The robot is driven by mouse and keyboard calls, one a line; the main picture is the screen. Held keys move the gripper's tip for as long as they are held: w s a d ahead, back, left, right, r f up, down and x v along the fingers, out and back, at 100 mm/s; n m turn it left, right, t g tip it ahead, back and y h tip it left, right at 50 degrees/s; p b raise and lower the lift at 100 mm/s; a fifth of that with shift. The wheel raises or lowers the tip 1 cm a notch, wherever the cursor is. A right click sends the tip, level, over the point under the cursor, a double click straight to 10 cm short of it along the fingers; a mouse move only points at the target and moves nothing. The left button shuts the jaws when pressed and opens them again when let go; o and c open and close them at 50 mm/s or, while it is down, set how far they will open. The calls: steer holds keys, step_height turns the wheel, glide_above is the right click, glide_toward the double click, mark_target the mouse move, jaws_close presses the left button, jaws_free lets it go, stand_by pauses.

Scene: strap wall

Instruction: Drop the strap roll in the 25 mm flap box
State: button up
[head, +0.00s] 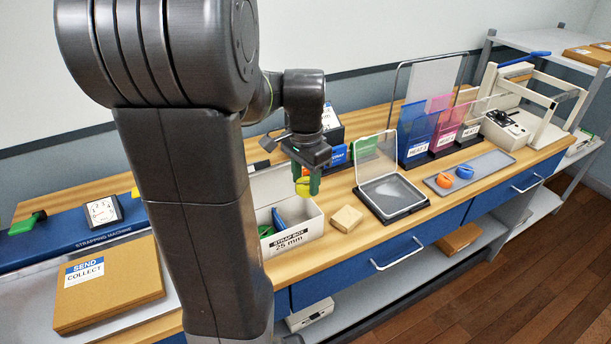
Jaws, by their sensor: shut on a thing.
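The strap box (295,238) is a white box labelled "STRAP BOX 25 mm" on the wooden counter, partly hidden behind my arm. Its flap (272,184) stands raised at the back. Blue and green pieces (279,220) show inside it. My gripper (303,186) is above the box's right part, with green fingers pointing down. The small size hides the exact grip.
A wooden block (346,218) sits right of the box. Beyond it is a black tray (393,196) with a raised clear lid. A grey tray (486,171) holds an orange and a blue roll. Upright blue and pink folders stand behind. A cardboard parcel (111,288) lies at left.

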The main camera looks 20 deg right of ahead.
mark_target(305, 183)
steer(key=shift+f, duration=0.45)
steer(key=o, duration=1)
steer(key=shift+o, duration=0.2)
step_height(305, 183, up, 14)
steer(key=shift+f, duration=0.2)
